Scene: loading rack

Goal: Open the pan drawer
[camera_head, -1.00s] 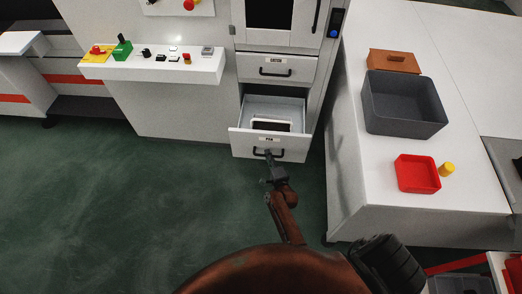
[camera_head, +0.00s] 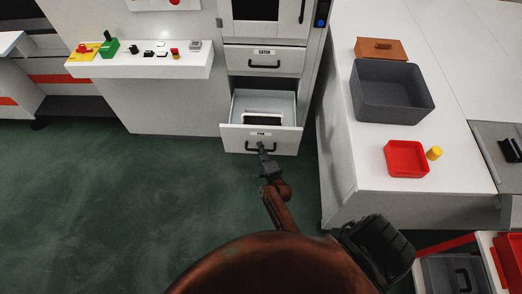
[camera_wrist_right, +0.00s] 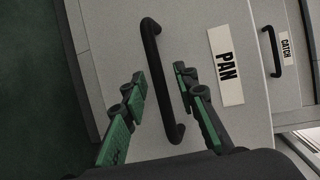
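The pan drawer (camera_head: 235,139) is the lower drawer of the grey-white cabinet. It stands pulled out, with its inside showing and a white-rimmed object (camera_head: 263,115) in it. Its front also shows in the right wrist view with the PAN label (camera_wrist_right: 226,65). The black bar handle (camera_wrist_right: 152,45) runs between the two fingers of my right gripper (camera_wrist_right: 162,92). The fingers are apart, one on each side of the handle, with visible gaps. In the head view my right gripper (camera_head: 264,157) is at the handle. My left gripper is not in view.
The closed catch drawer (camera_head: 240,60) is above the pan drawer. A white counter (camera_head: 450,170) at the right carries a dark grey bin (camera_head: 392,108), a red tray (camera_head: 407,174), a yellow cylinder (camera_head: 434,153) and a brown box (camera_head: 380,48). The green floor at left is clear.

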